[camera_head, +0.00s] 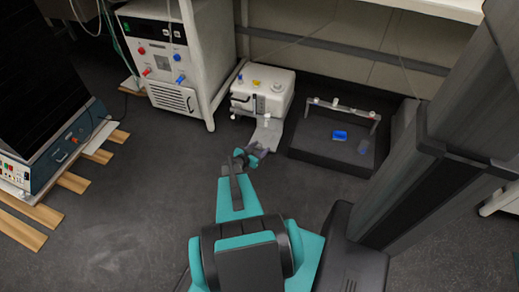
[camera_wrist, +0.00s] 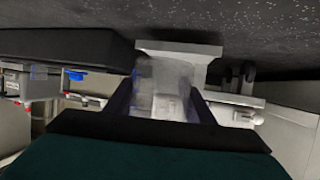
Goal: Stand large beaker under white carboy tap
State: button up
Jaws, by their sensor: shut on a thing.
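The white carboy (camera_head: 262,92) stands on the floor against the back wall, with yellow and grey fittings on top. A dark handle-like part and small white fittings show on its left front; I cannot tell clearly which is the tap. A light grey plate (camera_head: 270,131) lies in front of it; it also shows in the wrist view (camera_wrist: 180,49). My gripper (camera_head: 252,156) is low, just in front of this plate. In the wrist view a clear, see-through beaker (camera_wrist: 160,88) is between its dark fingers, which are shut on it. In the head view the beaker is barely visible.
A black tray (camera_head: 310,157) with a rack and a blue item (camera_head: 340,135) lies right of the carboy. A white-framed cabinet (camera_head: 172,60) stands to the left. Wooden slats (camera_head: 72,183) lie under equipment at far left. The floor (camera_head: 140,190) between is clear.

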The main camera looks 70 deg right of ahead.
jog(key=shift+d+f+b, duration=0.95)
jog(key=shift+d+f, duration=0.35)
jog(key=shift+d, duration=0.05)
jog(key=b, duration=0.3)
send_near(272, 127)
jog(key=shift+s+f+x, duration=0.1)
jog(key=shift+s+x, duration=0.05)
jog(key=shift+x, duration=1.2)
jog(key=shift+s+f+x, duration=0.15)
jog(key=shift+x, duration=1.25)
jog(key=shift+d+r, duration=0.15)
jog(key=shift+d, duration=0.45)
jog(key=shift+w+d, duration=0.1)
jog(key=shift+d, duration=0.1)
jog(key=shift+f, duration=0.35)
jog(key=shift+c, duration=0.2)
jog(key=o, duration=1)
jog(key=shift+o, duration=0.7)
jog(key=p+v, duration=0.5)
jog(key=v, duration=1)
jog(key=shift+a+p, duration=0.35)
jog(key=shift+a, duration=0.1)
